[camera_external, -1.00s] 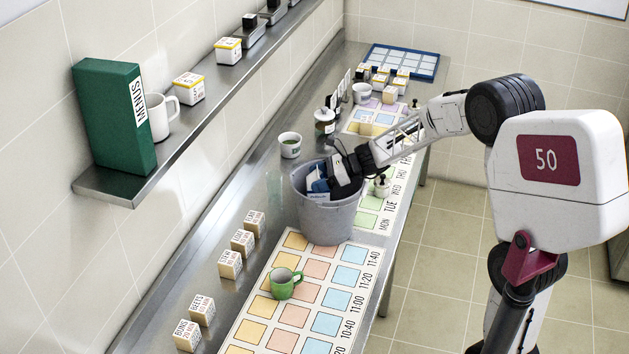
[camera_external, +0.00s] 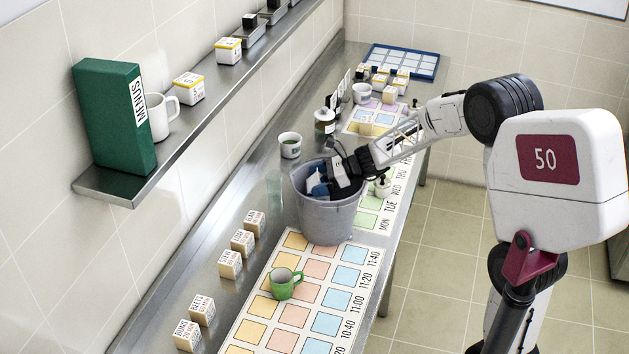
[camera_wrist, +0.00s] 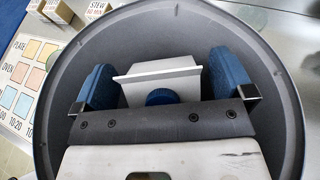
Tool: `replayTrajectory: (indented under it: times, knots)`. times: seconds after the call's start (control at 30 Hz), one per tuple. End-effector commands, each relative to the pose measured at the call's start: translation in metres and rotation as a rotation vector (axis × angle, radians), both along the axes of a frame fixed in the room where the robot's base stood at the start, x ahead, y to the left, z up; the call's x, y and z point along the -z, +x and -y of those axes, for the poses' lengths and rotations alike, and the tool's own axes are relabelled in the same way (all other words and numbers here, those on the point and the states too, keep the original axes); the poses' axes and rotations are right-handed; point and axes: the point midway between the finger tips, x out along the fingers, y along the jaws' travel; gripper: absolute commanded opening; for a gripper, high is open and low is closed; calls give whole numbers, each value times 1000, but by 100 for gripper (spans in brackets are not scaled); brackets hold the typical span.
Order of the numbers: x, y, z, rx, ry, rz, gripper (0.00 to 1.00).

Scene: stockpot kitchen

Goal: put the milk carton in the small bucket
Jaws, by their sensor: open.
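The small grey bucket (camera_external: 327,219) stands upright on the steel counter, beside the printed chart. My gripper (camera_external: 322,187) reaches down into its mouth from the right. In the wrist view, the bucket's rim (camera_wrist: 44,60) surrounds my gripper (camera_wrist: 160,82). The white milk carton (camera_wrist: 160,75), with a blue cap, is inside the bucket between my two blue fingers. The fingers are spread, with gaps on both sides of the carton. The carton's lower part is hidden, so I cannot tell how it rests on the bottom.
A green mug (camera_external: 285,284) stands on the chart in front of the bucket. Labelled blocks (camera_external: 230,264) line the wall side. A shelf (camera_external: 190,130) with a green binder (camera_external: 114,117) hangs above.

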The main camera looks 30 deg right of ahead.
Motion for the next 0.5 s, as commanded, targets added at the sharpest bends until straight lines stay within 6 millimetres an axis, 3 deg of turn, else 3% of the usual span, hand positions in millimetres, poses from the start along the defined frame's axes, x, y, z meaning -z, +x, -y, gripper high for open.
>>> replayTrajectory:
  times: [0.3,0.5]
  knots:
    - [-8,-1,0,-1,0,-2,99]
    - [-15,-8,19,3,-1,-1,99]
